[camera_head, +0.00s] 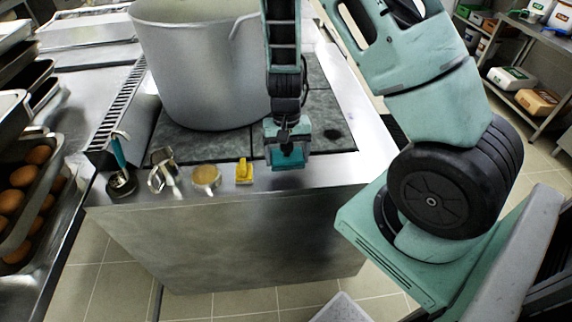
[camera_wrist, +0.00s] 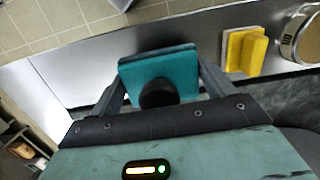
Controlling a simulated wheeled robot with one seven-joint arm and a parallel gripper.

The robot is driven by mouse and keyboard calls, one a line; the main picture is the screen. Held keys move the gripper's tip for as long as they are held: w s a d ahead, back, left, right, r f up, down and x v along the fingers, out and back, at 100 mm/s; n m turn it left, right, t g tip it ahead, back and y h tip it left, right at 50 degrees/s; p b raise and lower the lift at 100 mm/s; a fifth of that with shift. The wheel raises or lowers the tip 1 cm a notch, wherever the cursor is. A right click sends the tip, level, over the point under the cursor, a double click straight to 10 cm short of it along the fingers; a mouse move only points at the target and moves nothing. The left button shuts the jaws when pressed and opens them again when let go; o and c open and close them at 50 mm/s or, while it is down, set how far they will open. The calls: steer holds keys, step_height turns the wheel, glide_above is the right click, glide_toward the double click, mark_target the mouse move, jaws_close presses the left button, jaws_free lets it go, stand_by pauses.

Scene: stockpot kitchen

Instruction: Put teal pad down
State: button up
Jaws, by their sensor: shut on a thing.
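The teal pad (camera_wrist: 160,68) is a flat square with a dark round knob on its near side. My gripper (camera_wrist: 160,90) is shut on it, one finger at each side of the pad. In the head view the pad (camera_head: 287,158) shows under my gripper (camera_head: 287,146), at the front edge of the stove counter. I cannot tell whether the pad touches the counter.
On the counter's front ledge, left of my gripper, are a yellow pad (camera_head: 244,172), a round tan-topped tin (camera_head: 206,178), a metal utensil (camera_head: 163,172) and a teal-handled tool (camera_head: 119,153). A large stockpot (camera_head: 200,75) stands behind. Bare ledge (camera_head: 340,170) lies to the right.

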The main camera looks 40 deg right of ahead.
mark_target(287, 173)
steer(key=shift+f, duration=2.1)
steer(key=shift+f, duration=0.15)
steer(key=o, duration=1.2)
